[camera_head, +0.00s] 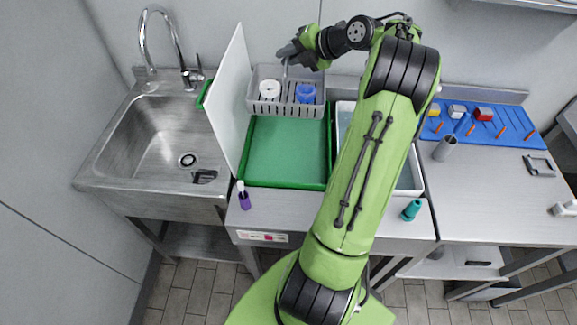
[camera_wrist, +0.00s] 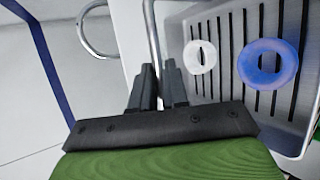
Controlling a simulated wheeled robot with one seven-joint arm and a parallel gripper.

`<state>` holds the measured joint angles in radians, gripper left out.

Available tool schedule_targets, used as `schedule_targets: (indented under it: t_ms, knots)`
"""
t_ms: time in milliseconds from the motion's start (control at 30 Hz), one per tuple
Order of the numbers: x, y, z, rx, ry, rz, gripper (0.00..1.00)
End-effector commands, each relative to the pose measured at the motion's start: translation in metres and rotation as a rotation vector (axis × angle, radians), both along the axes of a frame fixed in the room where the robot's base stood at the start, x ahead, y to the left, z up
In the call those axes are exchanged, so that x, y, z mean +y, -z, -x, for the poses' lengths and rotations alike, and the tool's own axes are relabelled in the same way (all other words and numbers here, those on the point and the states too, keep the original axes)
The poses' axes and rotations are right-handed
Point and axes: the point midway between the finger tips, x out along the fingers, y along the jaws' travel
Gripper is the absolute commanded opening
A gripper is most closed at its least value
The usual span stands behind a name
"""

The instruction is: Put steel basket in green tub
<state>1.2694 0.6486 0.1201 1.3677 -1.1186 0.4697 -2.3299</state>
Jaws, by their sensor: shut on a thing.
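The grey slotted steel basket (camera_head: 263,106) is at the back end of the green tub (camera_head: 331,160), overlapping its rear part in the head view. I cannot tell whether it rests there or hangs just above. It holds a white ring-shaped piece (camera_head: 270,88) and a blue one (camera_head: 305,93). In the wrist view the basket (camera_wrist: 225,88) fills the right side, with the white ring (camera_wrist: 199,57) and blue ring (camera_wrist: 267,62) inside. My gripper (camera_head: 288,58) is shut on the basket's thin metal handle (camera_wrist: 151,30); the fingers (camera_wrist: 159,85) sit at its left side.
A white board (camera_head: 228,100) stands along the tub's left side, beside the sink (camera_head: 150,145). A white-rimmed tub (camera_head: 412,178) is to the right, partly hidden by my arm. A purple-based bottle (camera_head: 243,196) and a teal cup (camera_head: 411,210) stand near the front edge.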

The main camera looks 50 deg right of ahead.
Motion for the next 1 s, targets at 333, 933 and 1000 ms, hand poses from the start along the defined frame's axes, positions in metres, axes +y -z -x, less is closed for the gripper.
schedule_targets:
  t_ms: [333,933,1000]
  knots:
    - [0.000,0.116,0.000,0.000,-0.001,-0.002,0.00]
    - [0.000,0.233,0.000,0.000,0.000,-0.002,0.00]
    - [0.001,0.242,0.000,0.000,-0.001,-0.002,0.00]
